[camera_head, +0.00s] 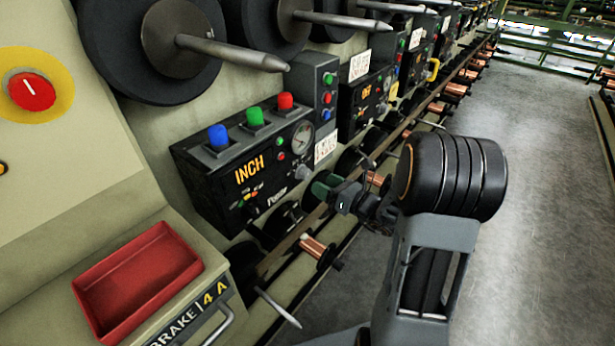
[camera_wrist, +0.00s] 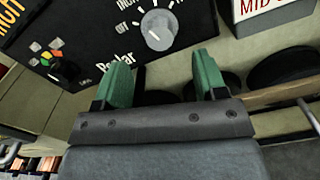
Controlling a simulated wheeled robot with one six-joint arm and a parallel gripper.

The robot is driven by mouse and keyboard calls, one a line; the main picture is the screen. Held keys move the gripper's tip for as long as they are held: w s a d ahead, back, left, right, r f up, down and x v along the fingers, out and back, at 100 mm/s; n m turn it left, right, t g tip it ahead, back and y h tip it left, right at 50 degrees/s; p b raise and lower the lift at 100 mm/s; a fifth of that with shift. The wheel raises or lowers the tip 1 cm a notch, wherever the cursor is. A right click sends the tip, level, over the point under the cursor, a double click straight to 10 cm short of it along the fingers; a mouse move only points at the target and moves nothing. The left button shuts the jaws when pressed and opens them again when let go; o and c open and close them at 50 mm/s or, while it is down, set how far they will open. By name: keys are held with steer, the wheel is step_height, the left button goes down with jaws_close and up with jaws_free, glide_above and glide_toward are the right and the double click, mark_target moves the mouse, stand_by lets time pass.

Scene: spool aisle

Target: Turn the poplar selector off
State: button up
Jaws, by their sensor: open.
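The poplar selector is a round grey knob (camera_wrist: 158,29) on a black control box, above the white word "Poplar" in the wrist view. White position words ring it, with OFF on its left; I cannot tell clearly where its pointer stands. In the head view the knob (camera_head: 303,173) sits low at the box's right end, and the box's display (camera_head: 249,170) reads INCH in orange. My gripper (camera_wrist: 164,78) is open and empty, its green fingers apart just below the knob, not touching it. In the head view my gripper (camera_head: 323,188) is close in front of the box's lower right.
Blue, green (camera_head: 254,116) and red buttons stand on top of the box. A second small knob with coloured lights (camera_wrist: 56,65) is left of the selector. A red tray (camera_head: 140,280) is at lower left. Pointed spindles (camera_head: 235,53) jut out above. The aisle floor (camera_head: 545,180) is clear.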

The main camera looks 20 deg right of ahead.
mark_target(308, 176)
steer(key=x, duration=0.6)
steer(key=shift+w+a, duration=0.25)
steer(key=shift+c, duration=0.3)
steer(key=c, duration=0.9)
steer(key=shift+o, duration=0.2)
steer(key=shift+b, duration=0.35)
